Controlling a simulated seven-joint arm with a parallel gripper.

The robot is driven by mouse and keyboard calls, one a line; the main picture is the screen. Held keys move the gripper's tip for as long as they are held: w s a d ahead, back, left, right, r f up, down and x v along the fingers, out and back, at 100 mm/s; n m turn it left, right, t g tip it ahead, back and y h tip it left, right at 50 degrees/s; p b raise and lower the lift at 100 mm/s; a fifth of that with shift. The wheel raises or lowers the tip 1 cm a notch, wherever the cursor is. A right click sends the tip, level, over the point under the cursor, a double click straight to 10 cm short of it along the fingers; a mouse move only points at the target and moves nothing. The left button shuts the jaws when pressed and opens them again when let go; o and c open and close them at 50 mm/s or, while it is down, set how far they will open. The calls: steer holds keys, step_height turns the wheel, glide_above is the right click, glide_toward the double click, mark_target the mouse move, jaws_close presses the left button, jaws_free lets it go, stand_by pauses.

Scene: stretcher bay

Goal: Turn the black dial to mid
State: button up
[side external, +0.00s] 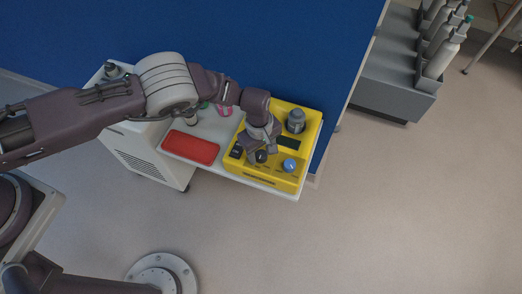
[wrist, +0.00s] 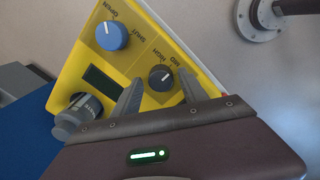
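The black dial (wrist: 160,78) sits on the yellow panel (wrist: 70,74) in the wrist view. HIGH and MID are printed beside it. Its white mark is at the upper right, roughly toward MID; the exact setting is hard to tell. My gripper (wrist: 162,80) is open, with one finger on each side of the dial; I cannot tell whether they touch it. In the side external view, the black dial (side external: 261,157) shows just below my gripper (side external: 259,148), partly covered by it.
A blue dial (wrist: 111,35) marked OPEN and SHUT is close by. The panel also bears a dark display (wrist: 102,83) and a grey capped part (wrist: 78,118). A red tray (side external: 190,147) lies to the left. Open floor lies in front.

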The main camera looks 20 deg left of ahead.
mark_target(260, 155)
step_height(260, 155, up, 7)
steer(key=shift+s+a+r, duration=0.1)
steer(key=shift+s, duration=0.05)
stand_by(0.4)
